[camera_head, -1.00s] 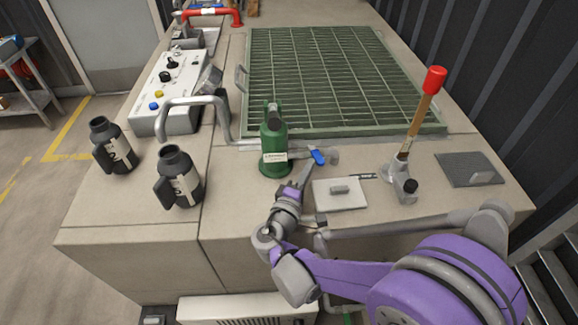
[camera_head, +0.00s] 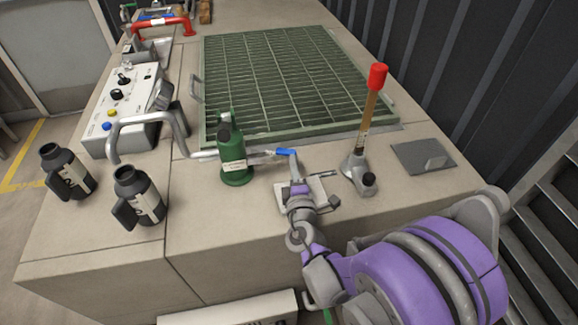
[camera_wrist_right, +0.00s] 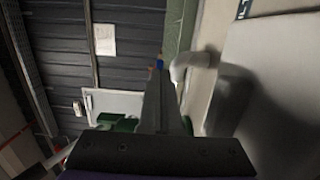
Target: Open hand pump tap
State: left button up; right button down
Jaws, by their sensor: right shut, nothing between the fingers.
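The hand pump is a grey metal body (camera_head: 359,172) with an upright wooden handle (camera_head: 369,112) and a red end cap (camera_head: 377,76). The tap's blue lever (camera_head: 285,152) is on the grey pipe right of the green bottle-shaped part and lies nearly sideways in the head view. A small blue bit (camera_wrist_right: 160,64) shows beyond my fingers in the wrist view, near a pale pipe bend (camera_wrist_right: 192,64). My right gripper (camera_head: 295,178) is shut and empty, just in front of the blue lever. I cannot tell whether they touch. My left gripper is out of view.
The green bottle-shaped part (camera_head: 235,165) stands left of the lever. Two black canisters (camera_head: 68,172) (camera_head: 139,197) stand at the left edge. A light plate (camera_head: 321,188) lies partly under my gripper. A green grating (camera_head: 270,85) fills the back; a dark plate (camera_head: 424,158) is at right.

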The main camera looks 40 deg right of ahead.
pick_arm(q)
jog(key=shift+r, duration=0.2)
pick_arm(e)
jog(key=shift+w+d, duration=0.15)
jog(key=shift+d, duration=0.5)
jog(key=shift+a, duration=0.1)
